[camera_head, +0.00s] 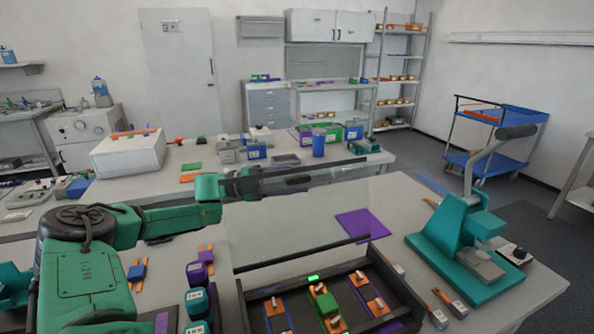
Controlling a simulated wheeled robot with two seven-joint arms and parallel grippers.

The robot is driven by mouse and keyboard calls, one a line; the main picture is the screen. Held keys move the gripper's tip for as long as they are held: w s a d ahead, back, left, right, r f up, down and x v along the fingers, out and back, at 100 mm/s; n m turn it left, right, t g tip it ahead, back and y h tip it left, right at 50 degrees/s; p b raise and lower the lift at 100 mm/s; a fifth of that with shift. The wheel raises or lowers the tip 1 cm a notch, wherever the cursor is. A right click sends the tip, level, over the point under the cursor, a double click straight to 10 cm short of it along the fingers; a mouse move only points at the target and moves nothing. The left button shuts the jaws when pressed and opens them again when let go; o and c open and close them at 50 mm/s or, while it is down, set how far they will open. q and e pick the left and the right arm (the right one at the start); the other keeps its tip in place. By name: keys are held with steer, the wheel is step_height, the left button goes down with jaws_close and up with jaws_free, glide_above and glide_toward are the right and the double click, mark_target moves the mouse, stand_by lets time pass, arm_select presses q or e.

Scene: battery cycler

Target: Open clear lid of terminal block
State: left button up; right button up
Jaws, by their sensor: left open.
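The dark open-topped terminal block tray (404,291) stands at the front of the table, with orange and green parts inside. Its clear lid (310,215) appears raised and tilted up behind the tray. A dark bar runs along the lid's lower edge and another along its top edge. My left gripper (296,182) reaches in from the left, with its dark fingers at the lid's top edge. It is open. Whether the fingers touch the lid I cannot tell. My right gripper is out of view.
A green lever press (462,245) stands to the right of the tray. A purple mat (362,225) lies behind it. Small orange and dark parts lie on both sides. Purple and teal containers (197,301) stand left of the tray. A second table (340,170) with boxes is behind.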

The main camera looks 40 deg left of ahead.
arm_select(q)
steer(key=shift+w+d, duration=0.2)
steer(key=shift+d, duration=0.05)
jaws_close()
steer(key=shift+f, duration=0.1)
stand_by(1.2)
